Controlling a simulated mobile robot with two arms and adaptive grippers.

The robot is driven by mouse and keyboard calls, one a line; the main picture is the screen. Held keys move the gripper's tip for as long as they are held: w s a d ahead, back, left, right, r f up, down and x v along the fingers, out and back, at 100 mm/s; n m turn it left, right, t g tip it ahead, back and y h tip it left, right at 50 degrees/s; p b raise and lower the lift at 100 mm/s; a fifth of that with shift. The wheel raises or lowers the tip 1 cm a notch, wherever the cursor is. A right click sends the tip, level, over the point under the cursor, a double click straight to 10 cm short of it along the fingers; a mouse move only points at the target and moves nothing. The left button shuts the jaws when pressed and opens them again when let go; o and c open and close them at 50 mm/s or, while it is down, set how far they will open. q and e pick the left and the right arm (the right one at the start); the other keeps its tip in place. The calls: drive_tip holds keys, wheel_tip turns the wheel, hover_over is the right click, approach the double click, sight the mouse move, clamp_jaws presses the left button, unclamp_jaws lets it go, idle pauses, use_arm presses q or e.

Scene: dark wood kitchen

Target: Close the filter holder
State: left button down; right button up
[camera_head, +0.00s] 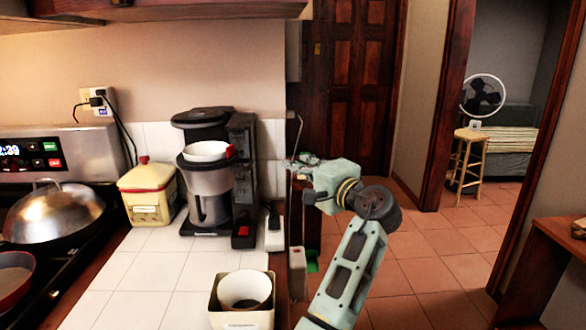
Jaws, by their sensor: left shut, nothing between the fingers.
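The black coffee maker (242,165) stands on the tiled counter against the wall. Its filter holder (207,151) shows a white round interior under the raised-looking top and juts out at the front, so it appears open. A small red part (231,151) sits at its right side. The metal carafe (209,195) stands below it. My left gripper (309,198) is shut and empty, right of the coffee maker and apart from it; its fingers show only small and dark. My right gripper is not in view.
A stove with a domed lid (52,212) is at left. Tiles before the coffee maker are clear.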

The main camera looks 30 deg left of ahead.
use_arm(q)
drive_tip(key=a+p, duration=0.3)
drive_tip(key=a, duration=0.4)
drive_tip(key=shift+s+a+f, duration=0.15)
drive_tip(key=shift+a, duration=0.15)
idle(0.3)
